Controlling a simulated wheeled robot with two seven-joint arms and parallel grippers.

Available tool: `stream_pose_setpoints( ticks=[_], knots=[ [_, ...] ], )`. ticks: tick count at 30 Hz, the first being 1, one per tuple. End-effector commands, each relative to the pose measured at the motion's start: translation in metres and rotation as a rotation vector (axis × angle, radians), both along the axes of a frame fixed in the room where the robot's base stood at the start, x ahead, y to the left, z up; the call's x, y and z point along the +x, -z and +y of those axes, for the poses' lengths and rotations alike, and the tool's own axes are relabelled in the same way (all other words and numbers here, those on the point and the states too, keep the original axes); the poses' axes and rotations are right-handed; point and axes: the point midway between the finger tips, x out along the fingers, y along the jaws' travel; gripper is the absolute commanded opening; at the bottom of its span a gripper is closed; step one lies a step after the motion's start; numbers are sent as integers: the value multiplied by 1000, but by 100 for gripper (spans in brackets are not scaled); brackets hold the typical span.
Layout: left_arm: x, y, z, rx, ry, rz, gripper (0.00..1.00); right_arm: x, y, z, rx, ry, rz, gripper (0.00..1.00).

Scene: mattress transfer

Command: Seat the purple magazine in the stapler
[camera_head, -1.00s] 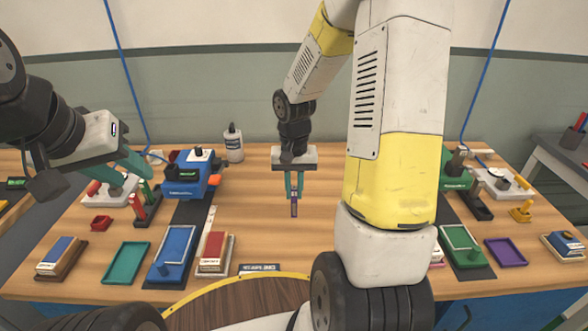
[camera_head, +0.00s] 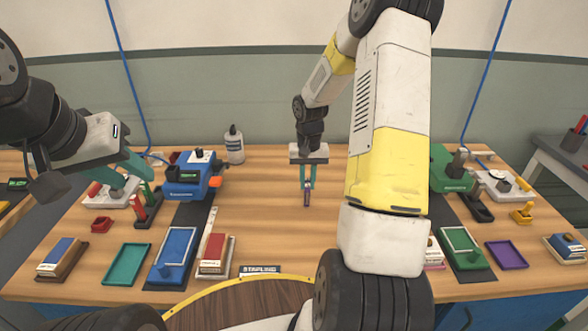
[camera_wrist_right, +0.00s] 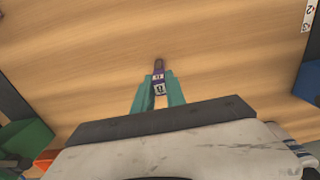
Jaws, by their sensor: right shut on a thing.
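My right gripper (camera_head: 307,186) is shut on a small purple magazine (camera_head: 307,198) and holds it over the middle of the table. In the right wrist view the purple magazine (camera_wrist_right: 158,72), with white marks, sticks out past the teal fingers of the right gripper (camera_wrist_right: 159,92). A blue machine (camera_head: 183,187) stands left of it and a green machine (camera_head: 449,177) stands to the right. I cannot tell for sure which is the stapler. My left gripper (camera_head: 136,164) hangs at the left near the blue machine; its finger gap is not clear.
The table (camera_head: 275,225) is clear around the right gripper. A white bottle (camera_head: 234,146) stands at the back. Teal (camera_head: 126,264) and purple (camera_head: 506,255) trays lie near the front. My right arm hides part of the table right of centre.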

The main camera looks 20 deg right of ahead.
Motion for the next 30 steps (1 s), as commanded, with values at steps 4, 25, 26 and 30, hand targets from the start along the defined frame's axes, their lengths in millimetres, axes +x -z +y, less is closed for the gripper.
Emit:
stream_pose_setpoints(
  ticks=[4,25,26,30],
  knots=[
    [0,0,0,0,0,0,36,0,0,0,0,0,0,0],
    [0,0,0,0,0,0,36,1,-16,0,-2,0,-4,38],
    [0,0,0,0,0,0,36,1,-22,0,-2,-1,-4,38],
    [0,0,0,0,0,0,36,1,-53,0,-2,-1,-6,38]
  ],
)
